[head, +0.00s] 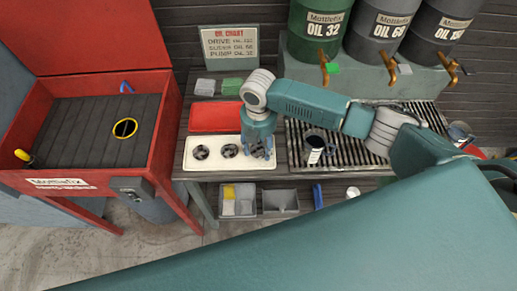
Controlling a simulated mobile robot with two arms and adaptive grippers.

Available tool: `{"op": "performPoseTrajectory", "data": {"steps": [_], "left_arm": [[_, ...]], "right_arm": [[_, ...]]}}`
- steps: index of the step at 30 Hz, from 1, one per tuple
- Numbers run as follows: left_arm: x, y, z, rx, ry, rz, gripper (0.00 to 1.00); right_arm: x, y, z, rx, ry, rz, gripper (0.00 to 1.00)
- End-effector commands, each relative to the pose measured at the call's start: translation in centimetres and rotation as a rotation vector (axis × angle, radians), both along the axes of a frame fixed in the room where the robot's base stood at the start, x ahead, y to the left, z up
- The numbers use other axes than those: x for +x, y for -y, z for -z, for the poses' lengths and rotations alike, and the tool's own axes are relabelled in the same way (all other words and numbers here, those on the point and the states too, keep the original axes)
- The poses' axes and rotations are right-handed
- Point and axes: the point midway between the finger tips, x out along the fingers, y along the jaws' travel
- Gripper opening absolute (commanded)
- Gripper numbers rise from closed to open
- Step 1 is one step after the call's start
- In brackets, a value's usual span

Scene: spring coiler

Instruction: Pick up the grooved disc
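A white tray (215,168) on the bench holds three dark round parts in a row: a left one (201,152), a middle one (229,150) and a right one (258,151). They look like discs, but they are too small to tell which has grooves. My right gripper (258,153) points down over the right part at the tray's right end. Its fingers stand on both sides of that part and partly hide it. I cannot tell whether they touch it. My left gripper is not in view.
A red tray (215,117) lies behind the white one. A dark mug-like container (315,146) stands on the slatted grate (345,165) to the right. Oil drums with taps stand at the back. A red parts washer (85,185) stands at the left.

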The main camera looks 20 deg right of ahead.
Motion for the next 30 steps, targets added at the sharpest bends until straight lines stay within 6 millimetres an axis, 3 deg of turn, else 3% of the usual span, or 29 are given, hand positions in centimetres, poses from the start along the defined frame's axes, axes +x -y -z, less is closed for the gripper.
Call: {"op": "performPoseTrajectory", "data": {"steps": [1,6,7,15,20,26,30], "left_arm": [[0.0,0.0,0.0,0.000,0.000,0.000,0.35],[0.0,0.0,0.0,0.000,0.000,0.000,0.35],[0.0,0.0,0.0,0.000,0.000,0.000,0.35],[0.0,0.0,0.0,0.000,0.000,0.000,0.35],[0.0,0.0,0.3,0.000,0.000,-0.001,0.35],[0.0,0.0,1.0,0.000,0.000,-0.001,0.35],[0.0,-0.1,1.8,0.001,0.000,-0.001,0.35]], "right_arm": [[0.0,0.0,0.0,0.000,0.000,0.000,0.38],[0.0,0.0,0.0,0.000,0.000,0.001,0.04],[0.1,0.0,-0.1,0.001,0.002,0.001,0.02],[0.1,0.0,-0.3,0.001,0.002,0.001,0.02],[0.2,-0.1,-1.5,0.002,0.004,0.001,0.02],[0.3,0.0,-5.1,0.003,0.008,0.000,0.02],[0.2,-0.1,-9.1,0.004,0.009,-0.001,0.02]]}}
